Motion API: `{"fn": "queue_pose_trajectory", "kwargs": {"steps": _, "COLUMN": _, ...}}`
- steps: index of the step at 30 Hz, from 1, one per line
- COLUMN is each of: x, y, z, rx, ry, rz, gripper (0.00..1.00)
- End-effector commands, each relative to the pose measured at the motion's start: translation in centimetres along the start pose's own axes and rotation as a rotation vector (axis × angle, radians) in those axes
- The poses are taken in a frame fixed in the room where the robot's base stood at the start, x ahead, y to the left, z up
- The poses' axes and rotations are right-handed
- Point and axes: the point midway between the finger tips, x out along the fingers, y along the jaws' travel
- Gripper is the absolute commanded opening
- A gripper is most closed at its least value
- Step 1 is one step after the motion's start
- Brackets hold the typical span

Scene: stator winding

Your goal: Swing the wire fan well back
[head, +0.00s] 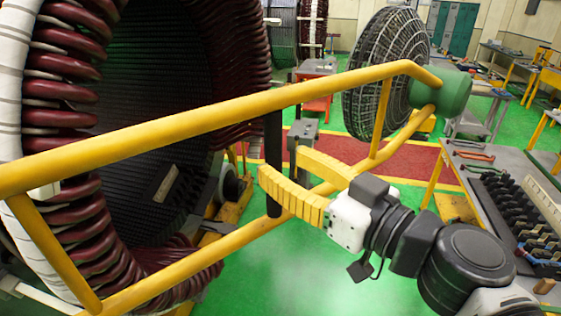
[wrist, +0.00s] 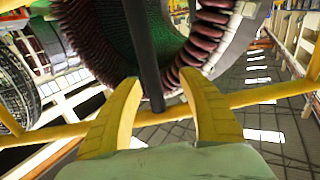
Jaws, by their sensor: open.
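The wire fan (head: 385,75), a round grey wire cage with a green motor housing (head: 441,95), is at the right end of a yellow tubular frame (head: 205,119). A dark upright bar (head: 273,135) joins the frame's upper and lower rails. My gripper (head: 279,163) has curved yellow fingers, open on either side of this bar. In the wrist view the bar (wrist: 147,50) runs down between the spread fingertips of my gripper (wrist: 160,80), with gaps visible on both sides. The lower rail (wrist: 70,133) passes behind the fingers.
A large stator (head: 75,150) with dark red coils fills the left, behind the frame. A grey workbench (head: 461,153) with tools stands at the right, near my arm. Green floor (head: 330,285) and a red strip (head: 405,160) show between them.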

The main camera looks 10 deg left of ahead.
Motion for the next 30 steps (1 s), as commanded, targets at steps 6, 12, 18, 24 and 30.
{"fn": "queue_pose_trajectory", "kwargs": {"steps": 6, "x": -3.6, "y": 0.1, "z": 0.1, "rx": 0.0, "ry": 0.0, "rz": 0.005, "gripper": 0.48}}
{"fn": "queue_pose_trajectory", "kwargs": {"steps": 12, "x": -5.5, "y": 0.1, "z": 0.0, "rx": 0.0, "ry": 0.0, "rz": 0.003, "gripper": 0.48}}
{"fn": "queue_pose_trajectory", "kwargs": {"steps": 18, "x": -6.0, "y": 0.0, "z": 0.0, "rx": 0.0, "ry": 0.0, "rz": 0.0, "gripper": 0.48}}
{"fn": "queue_pose_trajectory", "kwargs": {"steps": 24, "x": -6.0, "y": 0.0, "z": 0.1, "rx": 0.0, "ry": 0.0, "rz": 0.0, "gripper": 0.38}}
{"fn": "queue_pose_trajectory", "kwargs": {"steps": 30, "x": -5.9, "y": -0.1, "z": 5.3, "rx": 0.03, "ry": -0.067, "rz": -0.003, "gripper": 0.0}}
